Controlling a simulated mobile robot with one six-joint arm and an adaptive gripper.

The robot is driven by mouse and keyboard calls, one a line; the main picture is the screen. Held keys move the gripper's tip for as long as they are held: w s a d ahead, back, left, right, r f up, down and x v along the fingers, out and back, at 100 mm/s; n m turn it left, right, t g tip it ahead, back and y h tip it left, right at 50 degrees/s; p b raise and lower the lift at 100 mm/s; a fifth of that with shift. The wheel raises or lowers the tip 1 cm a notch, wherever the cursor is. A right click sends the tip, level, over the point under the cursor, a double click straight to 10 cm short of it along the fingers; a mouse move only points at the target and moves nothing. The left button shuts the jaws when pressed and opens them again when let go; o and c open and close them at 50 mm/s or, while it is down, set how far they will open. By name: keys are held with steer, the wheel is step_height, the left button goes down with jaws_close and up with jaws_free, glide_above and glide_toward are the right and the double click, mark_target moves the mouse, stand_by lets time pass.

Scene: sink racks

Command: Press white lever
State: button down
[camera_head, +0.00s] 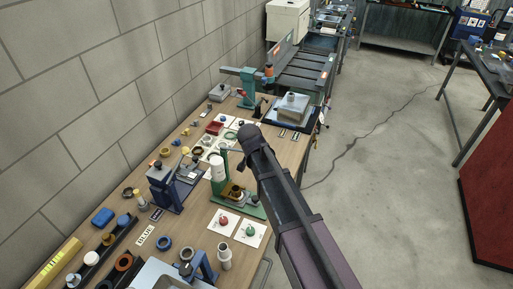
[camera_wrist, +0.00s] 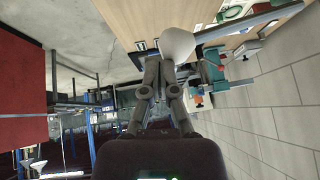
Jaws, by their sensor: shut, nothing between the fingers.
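The white lever (camera_head: 217,166) is a rounded white handle on the green press (camera_head: 250,206), which stands on the wooden bench. In the wrist view its white knob (camera_wrist: 178,45) sits at the end of a grey bar, just beyond my fingertips. My gripper (camera_head: 241,166) is at the end of my dark arm, close to the right of the white handle in the head view. In the wrist view my gripper (camera_wrist: 160,66) has its two fingers shut together with nothing between them. The knob overlaps the fingertips there; I cannot tell whether they touch.
A blue press (camera_head: 167,187) stands to the left. Two white cards with a red and a green button (camera_head: 250,231) lie in front. Several rings and small parts crowd the wooden bench (camera_head: 205,240). A block wall (camera_head: 90,85) runs behind; open floor (camera_head: 385,180) lies right.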

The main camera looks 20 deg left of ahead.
steer(key=p+v, duration=0.6)
steer(key=v, duration=0.2)
steer(key=shift+d, duration=0.25)
stand_by(0.8)
steer(key=s+d+f+g+b, duration=0.2)
steer(key=s+d+f, duration=0.1)
steer(key=d, duration=1.1)
steer(key=s+d+f+g+b, duration=0.2)
steer(key=s+d+f+b, duration=0.1)
steer(key=d, duration=1.1)
steer(key=s+d+f+g+h+b, duration=0.1)
steer(key=d+f, duration=0.3)
steer(key=d, duration=1)
steer(key=shift+s+d+f+n+g+b, duration=0.4)
steer(key=shift+s+g+b, duration=0.35)
steer(key=shift+s+g, duration=0.15)
steer(key=shift+a, duration=0.1)
